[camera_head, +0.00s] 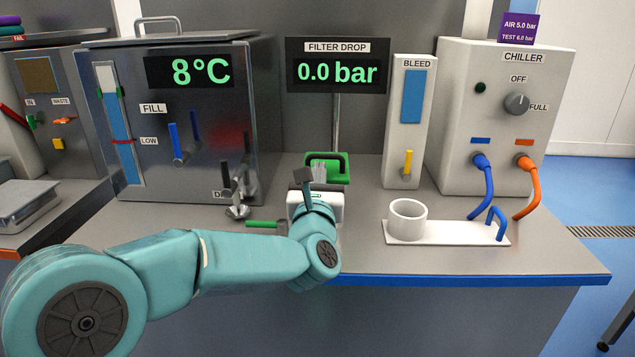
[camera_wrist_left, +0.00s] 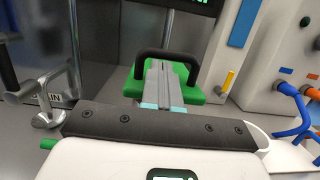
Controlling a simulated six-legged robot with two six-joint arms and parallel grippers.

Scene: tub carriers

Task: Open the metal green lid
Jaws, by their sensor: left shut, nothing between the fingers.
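The green lid (camera_head: 341,175) sits on the bench below the filter display, with a dark arched handle (camera_head: 343,157) on top. In the left wrist view the lid (camera_wrist_left: 193,95) lies flat straight ahead, its black handle (camera_wrist_left: 166,52) arching across it. My left gripper (camera_head: 319,170) comes in from the front; its fingers (camera_wrist_left: 161,66) are closed together with nothing between them. The fingertips overlap the middle of the lid, just below the handle bar in the picture. I cannot tell whether they touch it. Part of the lid is hidden behind the fingers. My right gripper is not in view.
A steel tank (camera_head: 215,130) with a drain tap (camera_head: 236,190) stands left. A bleed box (camera_head: 404,130) and chiller (camera_head: 500,130) with hoses stand right. A white tray (camera_head: 450,233) with a cup (camera_head: 407,218) is at front right. A green bar (camera_head: 264,225) lies beside my wrist.

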